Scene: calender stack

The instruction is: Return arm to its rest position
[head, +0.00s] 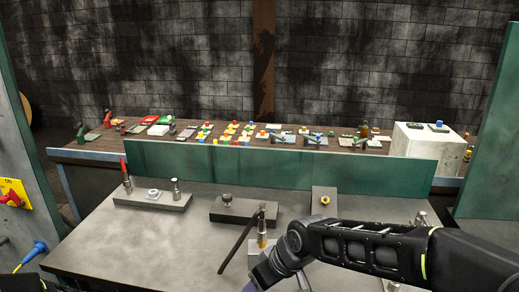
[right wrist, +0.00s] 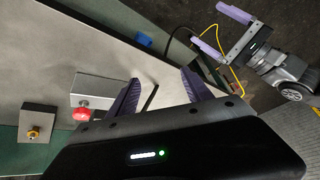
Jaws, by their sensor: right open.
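My right arm (head: 370,248) reaches in from the right in the head view, low over the grey table. Its gripper is mostly cut off by the bottom edge there. In the right wrist view my right gripper (right wrist: 161,77) has its two purple fingers apart, with nothing between them but the table edge and a dark rod behind. My left gripper (right wrist: 208,25) shows at the upper right of the right wrist view. Its purple fingers are apart and empty, off the table beside a yellow cable. It is not seen in the head view.
The grey table (head: 100,235) holds a block with a red-handled post (head: 125,172), a dark slanted rod (head: 240,240) and a plate with a yellow knob (head: 324,200). A red knob (right wrist: 82,115) is near my right gripper. A green panel (head: 280,168) stands behind.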

